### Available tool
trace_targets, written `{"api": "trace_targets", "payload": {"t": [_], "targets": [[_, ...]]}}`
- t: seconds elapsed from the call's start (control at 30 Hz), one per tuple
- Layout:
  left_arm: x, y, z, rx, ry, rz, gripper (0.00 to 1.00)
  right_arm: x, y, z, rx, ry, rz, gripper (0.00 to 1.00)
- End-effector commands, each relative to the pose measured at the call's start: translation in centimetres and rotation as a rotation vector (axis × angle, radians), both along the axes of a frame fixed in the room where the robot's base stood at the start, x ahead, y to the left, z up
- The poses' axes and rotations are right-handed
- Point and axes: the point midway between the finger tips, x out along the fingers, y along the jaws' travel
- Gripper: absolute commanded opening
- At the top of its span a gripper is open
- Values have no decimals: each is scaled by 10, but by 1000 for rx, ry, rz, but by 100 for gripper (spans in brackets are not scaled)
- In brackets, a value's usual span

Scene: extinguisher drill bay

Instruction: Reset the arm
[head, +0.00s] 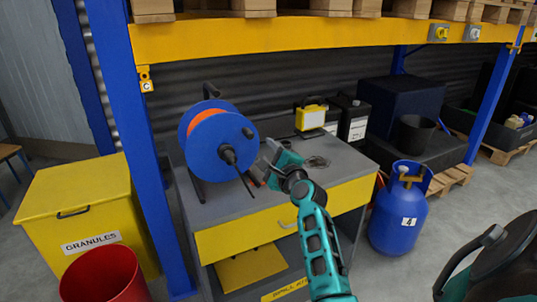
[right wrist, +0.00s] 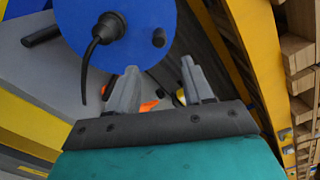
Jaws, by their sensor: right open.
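My right gripper (head: 262,165) is over the grey bench top, just right of the blue cable reel (head: 220,142). Its teal arm reaches in from the bottom of the head view. In the right wrist view the two grey fingers (right wrist: 160,85) stand apart, with nothing visibly held between them. The reel's blue disc (right wrist: 130,25), with a black plug and cable (right wrist: 102,38), lies beyond the fingers at upper left. Whether the gripper touches the reel cannot be told. My left gripper is not in view.
The bench (head: 345,162) has a yellow drawer front (head: 240,235). A yellow lamp-like unit (head: 312,112) and dark canister stand at its back. A blue gas cylinder (head: 398,220) is to the right, a yellow granules bin (head: 75,205) and red bucket (head: 103,278) to the left. A yellow shelf beam (head: 290,35) crosses above.

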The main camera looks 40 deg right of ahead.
Motion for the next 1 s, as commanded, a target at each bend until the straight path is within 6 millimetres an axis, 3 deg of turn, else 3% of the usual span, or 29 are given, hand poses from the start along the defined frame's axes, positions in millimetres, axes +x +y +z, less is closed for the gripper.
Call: {"api": "trace_targets", "payload": {"t": [0.37,0.47,0.53,0.67,0.8,1.0], "targets": [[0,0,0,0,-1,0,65,-2,3,-6,-36,21,6,51],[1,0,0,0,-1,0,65,-10,17,-28,-184,102,32,51],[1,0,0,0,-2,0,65,-23,36,-54,-369,195,75,51],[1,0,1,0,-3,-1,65,-61,83,-113,-815,376,218,51],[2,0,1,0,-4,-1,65,-118,141,-172,-1296,492,434,51],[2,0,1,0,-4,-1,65,-207,214,-225,-1824,480,736,51]]}}
